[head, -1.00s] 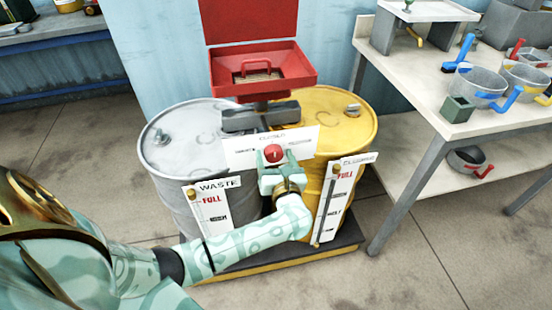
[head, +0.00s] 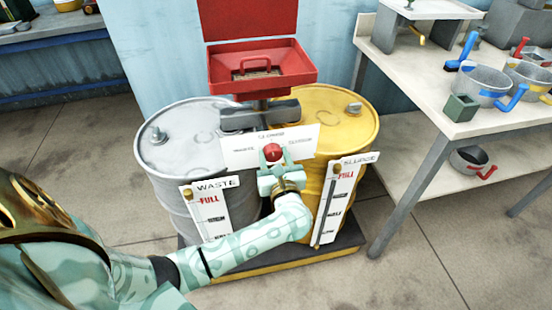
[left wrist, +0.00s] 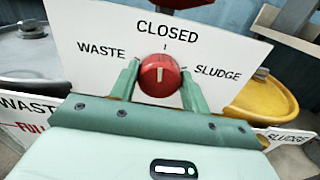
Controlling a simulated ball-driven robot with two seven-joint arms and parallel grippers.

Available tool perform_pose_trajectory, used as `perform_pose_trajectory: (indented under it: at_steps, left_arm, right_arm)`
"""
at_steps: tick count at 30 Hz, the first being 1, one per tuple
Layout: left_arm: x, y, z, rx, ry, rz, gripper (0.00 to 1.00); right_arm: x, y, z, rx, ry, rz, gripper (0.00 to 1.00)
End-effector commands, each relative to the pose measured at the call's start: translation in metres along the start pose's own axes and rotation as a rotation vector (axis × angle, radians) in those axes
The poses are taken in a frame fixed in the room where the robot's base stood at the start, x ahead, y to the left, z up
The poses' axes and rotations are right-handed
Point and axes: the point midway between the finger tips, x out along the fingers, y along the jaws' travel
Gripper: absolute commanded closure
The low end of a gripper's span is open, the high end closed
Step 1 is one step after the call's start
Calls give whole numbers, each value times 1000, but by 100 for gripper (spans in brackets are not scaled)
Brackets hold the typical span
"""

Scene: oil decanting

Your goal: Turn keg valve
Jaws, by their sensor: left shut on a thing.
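The keg valve is a round red knob (head: 273,152) on a white panel (head: 302,140) between a grey drum and a yellow drum. In the left wrist view the knob (left wrist: 160,76) has a white mark that stands nearly upright, towards the CLOSED label at the top. The panel (left wrist: 100,30) also reads WASTE at left and SLUDGE at right. My left gripper (head: 272,165) is shut on the knob, with one green finger on each side of it in the left wrist view (left wrist: 160,88). My right gripper is out of view.
The grey WASTE drum (head: 165,155) and yellow SLUDGE drum (head: 350,125) stand on a dark pallet (head: 345,243); each has a level gauge in front. A red tray (head: 295,70) is above the panel. A table (head: 440,100) with pots stands at right.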

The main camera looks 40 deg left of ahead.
Motion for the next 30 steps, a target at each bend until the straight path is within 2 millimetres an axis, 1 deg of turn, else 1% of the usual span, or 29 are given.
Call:
perform_pose_trajectory:
  at_steps: [1,10,13,24,30]
  left_arm:
    - [0,0,-6,-35,2,1,76]
    - [0,1,-7,-313,3,0,76]
    - [0,1,-7,-409,2,1,76]
    - [0,2,-8,-749,3,1,76]
    - [0,2,-7,-895,2,2,76]
  right_arm:
    - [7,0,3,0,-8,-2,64]
    - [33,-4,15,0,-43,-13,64]
    - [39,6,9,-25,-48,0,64]
    - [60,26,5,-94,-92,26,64]
    - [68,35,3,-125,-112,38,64]
